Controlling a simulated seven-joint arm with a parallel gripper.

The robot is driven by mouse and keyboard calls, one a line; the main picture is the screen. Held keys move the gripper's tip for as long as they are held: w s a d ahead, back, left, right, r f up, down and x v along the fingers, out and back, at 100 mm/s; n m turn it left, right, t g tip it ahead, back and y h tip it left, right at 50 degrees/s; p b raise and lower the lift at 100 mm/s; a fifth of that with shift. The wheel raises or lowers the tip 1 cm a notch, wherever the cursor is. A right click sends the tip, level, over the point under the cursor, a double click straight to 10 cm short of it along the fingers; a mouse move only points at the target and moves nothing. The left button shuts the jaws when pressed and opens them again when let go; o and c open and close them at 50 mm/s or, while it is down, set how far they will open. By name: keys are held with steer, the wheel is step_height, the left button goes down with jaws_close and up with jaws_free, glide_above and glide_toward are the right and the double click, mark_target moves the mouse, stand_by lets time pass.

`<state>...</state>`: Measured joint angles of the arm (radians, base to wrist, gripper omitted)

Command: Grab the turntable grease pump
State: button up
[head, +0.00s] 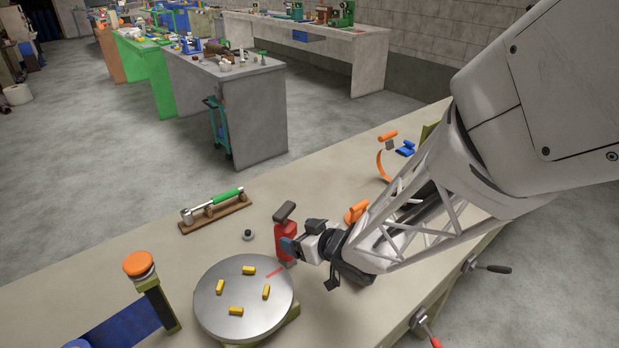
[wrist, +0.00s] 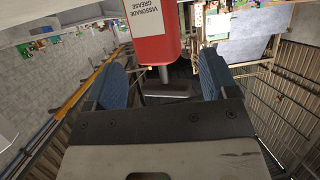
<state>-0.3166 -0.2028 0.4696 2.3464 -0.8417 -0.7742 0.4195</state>
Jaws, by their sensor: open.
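The grease pump (head: 284,238) is a red body with a dark T-shaped handle on top. It stands upright on the bench, just right of the round grey turntable (head: 222,315). In the wrist view the red body (wrist: 152,38) bears a white label reading "GREASE", and its rod and dark handle (wrist: 170,91) show in the gap between the blue finger pads. My gripper (head: 291,247) is at the pump's right side, partly overlapping its lower body in the head view. The fingers are spread apart in the wrist view (wrist: 163,76); contact with the pump cannot be told.
The turntable carries several yellow blocks (head: 236,310). A small dark knob (head: 248,235) and a green-handled tool on a wooden rest (head: 215,211) lie behind it. An orange-topped post (head: 139,265) stands left. Orange pieces (head: 356,212) are near my arm.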

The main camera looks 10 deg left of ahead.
mark_target(292, 233)
steer(key=shift+w+a+f, duration=0.15)
steer(key=shift+w+a, duration=0.05)
steer(key=shift+a, duration=0.1)
steer(key=shift+a, duration=0.1)
steer(key=shift+x, duration=2.5)
steer(key=shift+w+f, duration=0.1)
steer(key=shift+f, duration=0.05)
jaws_close()
